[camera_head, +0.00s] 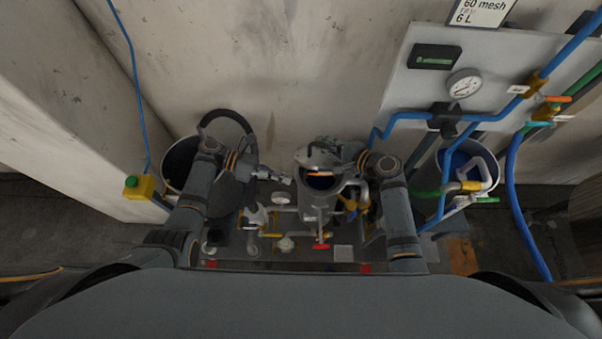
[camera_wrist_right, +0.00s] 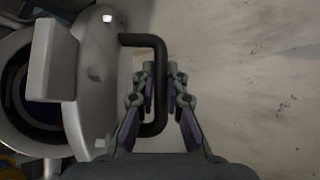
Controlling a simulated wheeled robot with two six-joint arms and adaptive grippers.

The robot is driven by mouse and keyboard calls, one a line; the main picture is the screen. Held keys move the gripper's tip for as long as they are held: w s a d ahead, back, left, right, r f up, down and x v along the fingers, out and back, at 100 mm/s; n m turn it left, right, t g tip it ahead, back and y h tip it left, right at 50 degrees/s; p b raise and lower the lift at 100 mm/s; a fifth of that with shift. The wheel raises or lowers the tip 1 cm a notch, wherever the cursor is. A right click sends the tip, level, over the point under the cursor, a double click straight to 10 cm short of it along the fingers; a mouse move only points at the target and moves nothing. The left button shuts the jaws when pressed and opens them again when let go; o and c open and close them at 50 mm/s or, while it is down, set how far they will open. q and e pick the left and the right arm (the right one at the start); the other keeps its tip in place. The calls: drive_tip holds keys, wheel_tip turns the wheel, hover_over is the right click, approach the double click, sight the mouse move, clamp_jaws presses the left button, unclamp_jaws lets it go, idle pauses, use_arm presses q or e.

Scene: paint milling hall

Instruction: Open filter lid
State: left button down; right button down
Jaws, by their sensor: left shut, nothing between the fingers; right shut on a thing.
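The filter (camera_head: 313,202) is a grey metal pot in the middle of the head view, with an open, dark mouth and an orange ring inside its rim. Its round grey lid (camera_head: 317,157) is tilted up at the back of the mouth. In the right wrist view the lid (camera_wrist_right: 92,85) stands to the left, with the black handle (camera_wrist_right: 160,60) beside it. My right gripper (camera_wrist_right: 162,83) is shut on this handle; in the head view it is mostly hidden behind the lid and my arm. My left gripper (camera_head: 287,178) is shut and empty, just left of the pot.
A gauge (camera_head: 464,84) and blue pipes are on the wall panel at right. A white bucket (camera_head: 470,165) stands below them. A dark bin (camera_head: 178,163) and a yellow box with a green button (camera_head: 138,187) are at left. Pipes and valves crowd the filter's base.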

drive_tip(key=shift+r, duration=0.1)
drive_tip(key=shift+w, duration=0.1)
use_arm(q)
drive_tip(key=d, duration=0.8)
drive_tip(key=shift+w+d+r, duration=0.3)
drive_tip(key=shift+d+r, duration=0.1)
drive_tip(key=shift+w+r, duration=0.55)
use_arm(e)
drive_tip(key=shift+f, duration=0.2)
drive_tip(key=c, duration=1.5)
unclamp_jaws()
use_arm(q)
drive_tip(key=shift+s, duration=0.1)
use_arm(e)
drive_tip(key=shift+o, duration=0.7)
